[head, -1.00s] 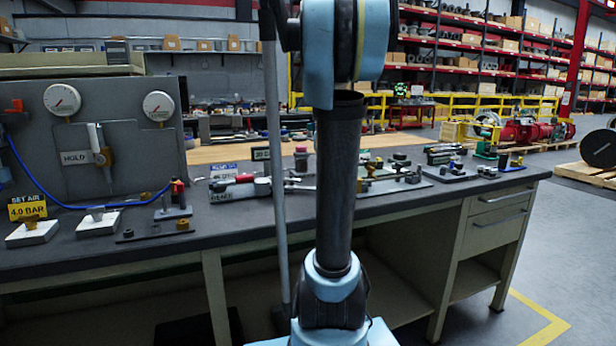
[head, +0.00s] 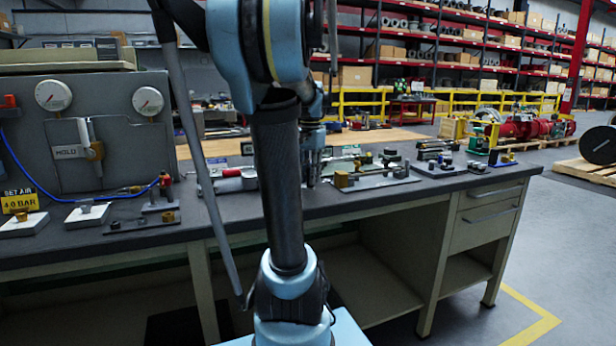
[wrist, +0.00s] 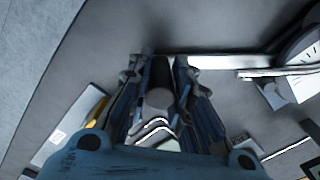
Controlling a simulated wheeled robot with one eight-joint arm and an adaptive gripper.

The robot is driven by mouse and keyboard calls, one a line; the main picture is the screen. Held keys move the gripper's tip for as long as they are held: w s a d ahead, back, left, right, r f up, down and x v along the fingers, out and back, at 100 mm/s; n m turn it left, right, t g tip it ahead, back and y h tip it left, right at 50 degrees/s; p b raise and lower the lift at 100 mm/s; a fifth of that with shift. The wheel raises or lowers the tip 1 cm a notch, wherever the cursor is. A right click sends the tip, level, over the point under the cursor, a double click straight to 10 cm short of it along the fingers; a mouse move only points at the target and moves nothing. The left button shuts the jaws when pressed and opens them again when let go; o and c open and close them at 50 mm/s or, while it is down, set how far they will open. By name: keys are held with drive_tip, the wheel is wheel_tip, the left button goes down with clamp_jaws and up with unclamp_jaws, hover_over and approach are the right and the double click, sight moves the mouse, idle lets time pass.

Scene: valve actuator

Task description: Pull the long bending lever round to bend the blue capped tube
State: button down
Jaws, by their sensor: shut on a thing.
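My gripper (wrist: 158,65) fills the middle of the wrist view, its fingers on both sides of a dark round-ended grip (wrist: 160,97), which looks like the lever's handle. A pale metal bar (wrist: 215,62) runs right from beyond the fingertips; I cannot tell if it joins the grip. In the head view my gripper (head: 312,180) points down over the bench, just right of my dark arm link. I cannot pick out the blue capped tube; it may be hidden behind my arm or too small.
The bench (head: 330,205) carries a fixture plate with a brass block (head: 342,179) just right of my gripper. A red-handled tool (head: 238,173) lies left of my arm. A gauge panel (head: 110,130) stands at far left. Open floor lies right of the bench.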

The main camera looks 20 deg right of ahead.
drive_tip(key=shift+a, duration=0.1)
drive_tip(key=c, duration=1.4)
unclamp_jaws()
drive_tip(key=shift+r, duration=0.15)
wheel_tip(320, 180, up, 12)
drive_tip(key=shift+w+f, duration=0.1)
drive_tip(key=shift+f, duration=0.05)
